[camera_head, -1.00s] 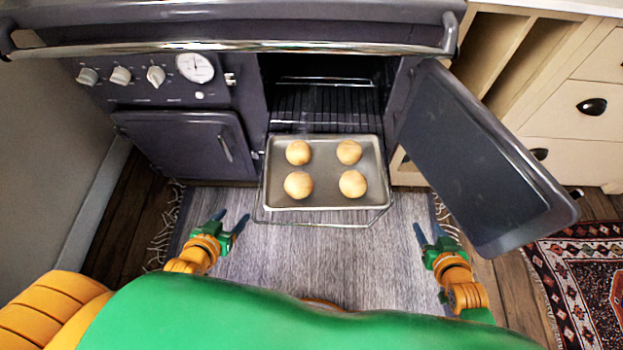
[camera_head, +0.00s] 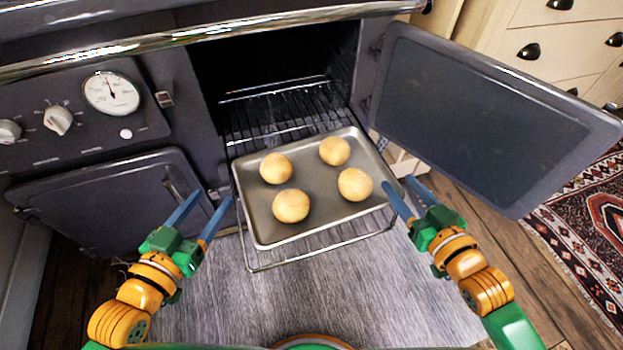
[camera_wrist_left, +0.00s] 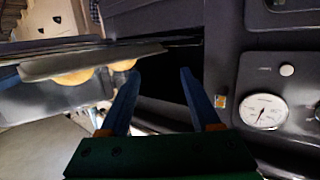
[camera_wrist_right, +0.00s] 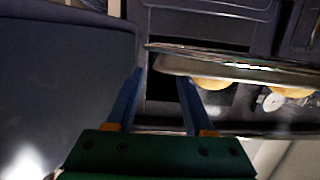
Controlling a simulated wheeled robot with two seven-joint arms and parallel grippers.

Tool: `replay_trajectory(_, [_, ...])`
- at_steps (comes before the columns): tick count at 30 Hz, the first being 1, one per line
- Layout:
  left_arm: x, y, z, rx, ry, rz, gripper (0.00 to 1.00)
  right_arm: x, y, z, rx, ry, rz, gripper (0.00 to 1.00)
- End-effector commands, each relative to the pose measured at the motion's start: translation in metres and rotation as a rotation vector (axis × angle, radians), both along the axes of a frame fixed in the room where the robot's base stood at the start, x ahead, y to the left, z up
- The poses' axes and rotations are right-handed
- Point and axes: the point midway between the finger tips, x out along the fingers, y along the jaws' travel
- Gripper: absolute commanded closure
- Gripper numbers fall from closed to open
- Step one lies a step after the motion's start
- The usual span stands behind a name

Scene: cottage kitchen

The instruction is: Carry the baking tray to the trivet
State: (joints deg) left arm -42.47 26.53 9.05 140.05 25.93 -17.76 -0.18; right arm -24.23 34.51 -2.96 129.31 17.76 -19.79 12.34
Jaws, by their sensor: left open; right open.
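The grey metal baking tray (camera_head: 322,205) holds several round buns and rests on the pulled-out oven rack (camera_head: 262,262). My left gripper (camera_head: 203,205) is open and empty, just left of the tray's left edge. My right gripper (camera_head: 398,190) is open and empty at the tray's right edge. The tray's rim also shows edge-on in the left wrist view (camera_wrist_left: 95,60), left of the fingers, and in the right wrist view (camera_wrist_right: 240,70), right of the fingers. Whether any finger touches the tray, I cannot tell. I see no trivet.
The open oven door (camera_head: 490,115) stands close to the right of my right gripper. The dark stove front with dials (camera_head: 110,92) is at the left. A grey rug (camera_head: 330,305) covers the floor below. A patterned red rug (camera_head: 600,215) and cream drawers (camera_head: 560,50) are at the right.

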Motion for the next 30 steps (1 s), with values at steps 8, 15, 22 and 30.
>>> replay_trajectory(8, [0.005, -0.001, 0.000, -0.001, -0.001, 0.002, 0.36, 0.003, 0.000, 0.000, 0.000, 0.000, -0.002, 0.48])
replay_trajectory(15, [0.045, -0.011, -0.008, -0.002, -0.002, 0.001, 0.36, 0.027, 0.008, -0.004, 0.002, -0.003, -0.002, 0.48])
replay_trajectory(22, [0.087, -0.022, -0.017, -0.001, -0.002, 0.002, 0.36, 0.050, 0.016, -0.010, 0.001, 0.000, -0.002, 0.48])
replay_trajectory(30, [0.113, -0.029, -0.023, 0.000, 0.001, 0.001, 0.36, 0.065, 0.022, -0.013, 0.001, 0.000, -0.001, 0.48])
